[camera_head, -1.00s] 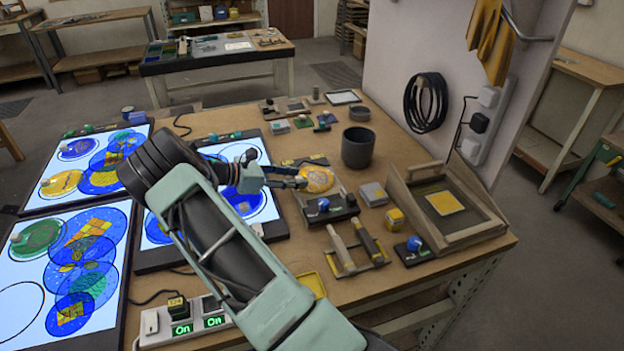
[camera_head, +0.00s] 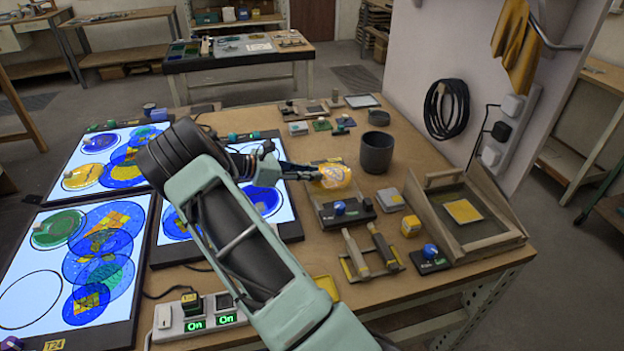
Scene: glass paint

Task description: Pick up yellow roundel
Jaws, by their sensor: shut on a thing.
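The yellow roundel (camera_head: 334,176) is a small yellow disc with a pale, bluish patch near its middle. It is at the tip of my gripper (camera_head: 318,174), over the back of a small dark device with a blue knob (camera_head: 340,207). My gripper comes in from the left and is shut on the roundel's left edge. The roundel looks tilted. I cannot tell whether its underside touches the device below. My arm hides part of the light panels.
Lit panels (camera_head: 28,270) with blue, green and yellow glass discs lie at the left. A dark cup (camera_head: 376,152) stands just right of the roundel. A wooden tray frame (camera_head: 466,218), a tool rack (camera_head: 372,262) and a power strip (camera_head: 196,318) are on the workbench (camera_head: 300,258).

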